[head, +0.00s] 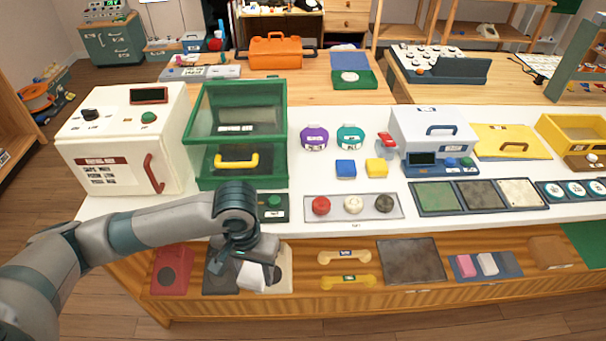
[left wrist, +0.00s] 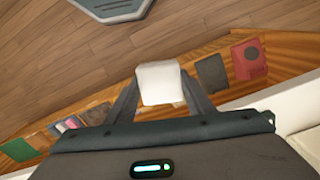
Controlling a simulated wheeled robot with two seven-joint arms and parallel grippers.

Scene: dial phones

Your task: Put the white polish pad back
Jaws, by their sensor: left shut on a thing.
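My left gripper (head: 257,267) is shut on a white block-like pad (head: 251,277), held over the lower front shelf, in front of the dark and cream phone parts. In the left wrist view the white pad (left wrist: 160,83) sits between the two fingers of my left gripper (left wrist: 160,95). A blue-grey tray (head: 511,268) on the lower shelf at the right holds a pink block (head: 465,265) and a white block (head: 488,263). A tray (head: 338,212) on the counter holds red, white and dark round knobs. My right gripper is out of view.
A red phone part (head: 171,268) lies left of my gripper. Cream (head: 344,257) and yellow (head: 347,282) handsets and a dark mat (head: 411,260) lie to its right. A green glass-lidded box (head: 240,180) and a white oven-like box (head: 128,140) stand on the counter above.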

